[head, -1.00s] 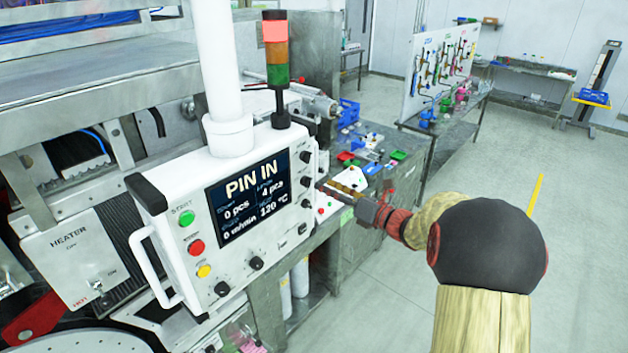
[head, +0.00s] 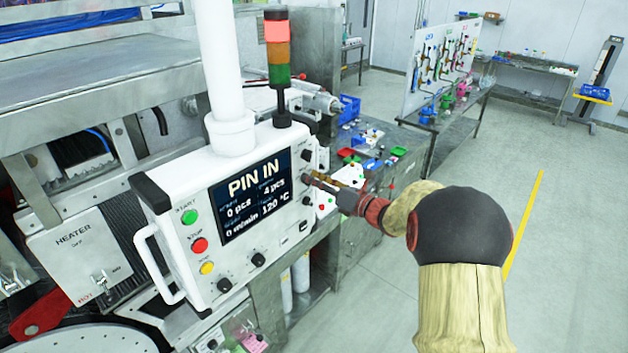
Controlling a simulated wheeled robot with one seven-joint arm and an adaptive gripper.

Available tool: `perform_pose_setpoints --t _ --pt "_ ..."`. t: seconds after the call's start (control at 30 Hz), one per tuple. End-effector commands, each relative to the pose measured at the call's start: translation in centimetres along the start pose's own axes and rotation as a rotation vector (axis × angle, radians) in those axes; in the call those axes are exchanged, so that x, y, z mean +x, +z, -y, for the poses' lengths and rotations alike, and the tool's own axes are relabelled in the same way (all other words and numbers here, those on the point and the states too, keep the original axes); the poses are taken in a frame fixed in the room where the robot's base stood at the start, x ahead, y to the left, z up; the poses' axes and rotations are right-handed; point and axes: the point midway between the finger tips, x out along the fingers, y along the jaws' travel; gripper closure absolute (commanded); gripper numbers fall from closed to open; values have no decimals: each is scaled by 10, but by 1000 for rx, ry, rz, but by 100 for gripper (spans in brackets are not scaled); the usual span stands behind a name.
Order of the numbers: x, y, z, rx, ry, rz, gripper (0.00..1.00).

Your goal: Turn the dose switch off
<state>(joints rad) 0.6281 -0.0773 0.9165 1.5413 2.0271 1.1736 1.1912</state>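The white control panel (head: 180,262) has a screen (head: 250,197) reading "PIN IN". Several small black knobs sit on its right-hand edge, among them an upper knob (head: 308,155) and a lower knob (head: 307,201). Two more black knobs, a left knob (head: 224,285) and a right knob (head: 258,259), are below the screen. I cannot read which one is the dose switch. My gripper (head: 312,180) reaches in from the right, its tips at the panel's right edge between the upper and lower knobs. Contact and finger opening are too small to tell.
Green (head: 189,217), red (head: 199,245) and yellow (head: 207,268) buttons are left of the screen. A white handle (head: 155,265) stands out on the left. A signal tower (head: 278,50) rises behind, lit red. A cluttered bench (head: 385,150) is behind my gripper; floor is clear at right.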

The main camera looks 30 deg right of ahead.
Motion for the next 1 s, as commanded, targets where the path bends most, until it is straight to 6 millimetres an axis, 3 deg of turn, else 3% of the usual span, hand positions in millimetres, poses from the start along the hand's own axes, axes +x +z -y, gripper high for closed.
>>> perform_pose_setpoints --t 0.4,0.73,1.0 --pt "0 0 0 0 0 0 100" --pt "0 -2 1 -43 0 0 100" --pt "0 -6 1 -210 1 2 100"
